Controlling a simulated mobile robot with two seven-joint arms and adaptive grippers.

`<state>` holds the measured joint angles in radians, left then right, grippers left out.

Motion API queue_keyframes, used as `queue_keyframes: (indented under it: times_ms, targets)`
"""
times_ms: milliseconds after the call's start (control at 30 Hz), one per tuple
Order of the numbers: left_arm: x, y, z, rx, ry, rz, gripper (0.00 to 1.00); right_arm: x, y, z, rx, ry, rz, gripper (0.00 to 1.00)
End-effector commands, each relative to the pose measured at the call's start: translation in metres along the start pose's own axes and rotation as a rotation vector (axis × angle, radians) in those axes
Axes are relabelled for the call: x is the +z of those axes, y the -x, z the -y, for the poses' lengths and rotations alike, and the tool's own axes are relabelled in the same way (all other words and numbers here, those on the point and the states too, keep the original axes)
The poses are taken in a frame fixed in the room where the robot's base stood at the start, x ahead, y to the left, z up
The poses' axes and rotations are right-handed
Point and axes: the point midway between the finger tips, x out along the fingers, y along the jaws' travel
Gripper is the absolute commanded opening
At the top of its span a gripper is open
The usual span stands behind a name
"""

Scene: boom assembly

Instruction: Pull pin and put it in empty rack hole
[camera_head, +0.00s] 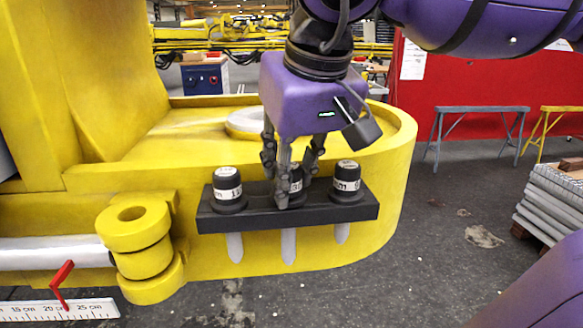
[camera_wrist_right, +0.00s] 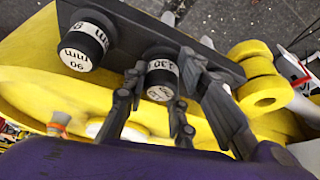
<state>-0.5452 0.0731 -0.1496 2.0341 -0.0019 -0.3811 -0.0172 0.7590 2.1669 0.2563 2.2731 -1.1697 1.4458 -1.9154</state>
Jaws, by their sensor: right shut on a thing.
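A dark rack (camera_head: 290,214) is fixed along the yellow machine part and holds three black-headed pins with white labels. The left pin (camera_head: 228,190) and right pin (camera_head: 346,182) stand upright, with their pale tips below the rack. My right gripper (camera_head: 290,188) points down with its fingers closed around the middle pin's head (camera_head: 297,188); that pin's pale tip also shows below the rack. In the right wrist view, the fingers (camera_wrist_right: 160,105) surround the middle pin (camera_wrist_right: 161,74), and the "90 mm" pin (camera_wrist_right: 84,46) is beside it. No empty rack hole is visible. My left gripper is not in view.
A yellow hinge eye (camera_head: 133,214) with an open hole stands left of the rack, beside a grey rod (camera_head: 50,253). A red lever (camera_head: 62,283) and a ruler (camera_head: 60,310) are at lower left. Stacked grey bars (camera_head: 553,200) lie at right.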

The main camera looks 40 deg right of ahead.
Motion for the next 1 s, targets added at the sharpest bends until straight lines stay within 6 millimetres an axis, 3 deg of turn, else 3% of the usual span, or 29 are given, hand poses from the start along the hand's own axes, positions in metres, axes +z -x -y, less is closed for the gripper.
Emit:
queue_keyframes:
  times_ms: [133, 167, 333, 733, 1000]
  targets:
    - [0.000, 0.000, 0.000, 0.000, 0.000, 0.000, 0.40, -0.001, 0.001, 0.000, -0.001, 0.000, -0.003, 0.00]
    - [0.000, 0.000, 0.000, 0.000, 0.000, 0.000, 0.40, -0.001, 0.001, 0.000, -0.001, 0.000, -0.003, 0.26]
    - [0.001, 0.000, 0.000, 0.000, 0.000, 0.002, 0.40, -0.001, 0.001, 0.000, -0.001, 0.000, -0.002, 0.47]
    - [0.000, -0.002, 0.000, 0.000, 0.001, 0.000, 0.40, -0.001, 0.008, 0.000, 0.000, 0.000, -0.001, 0.47]
    - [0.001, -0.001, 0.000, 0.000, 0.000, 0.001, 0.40, -0.001, 0.061, 0.000, -0.001, -0.002, -0.005, 0.47]
